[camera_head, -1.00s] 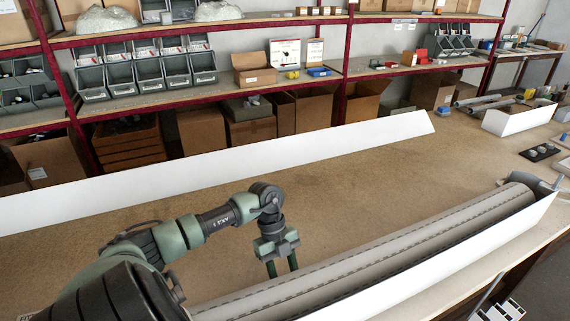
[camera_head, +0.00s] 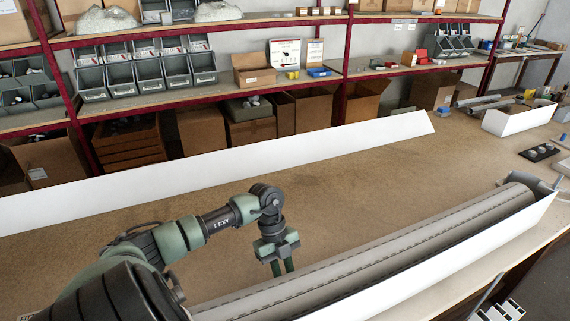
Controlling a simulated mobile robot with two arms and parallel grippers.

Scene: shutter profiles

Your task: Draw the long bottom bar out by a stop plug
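A long grey roller-shutter profile pack (camera_head: 400,247) lies diagonally along the bench's front edge, in a long white open box (camera_head: 470,252). Rows of dark slots run along it. My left gripper (camera_head: 282,266) points down at the pack's far side, near the middle of the view. Its two green fingers have a narrow gap between them. Their tips are hidden behind the pack's edge, so I cannot see whether they hold anything. I cannot make out a stop plug or tell the bottom bar apart. My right gripper is not in view.
A long white panel (camera_head: 230,164) stands along the back of the brown bench top (camera_head: 340,190). A white box (camera_head: 517,118) and a dark tray with round parts (camera_head: 540,152) are at the right. Shelves with bins and cartons stand behind. The bench middle is clear.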

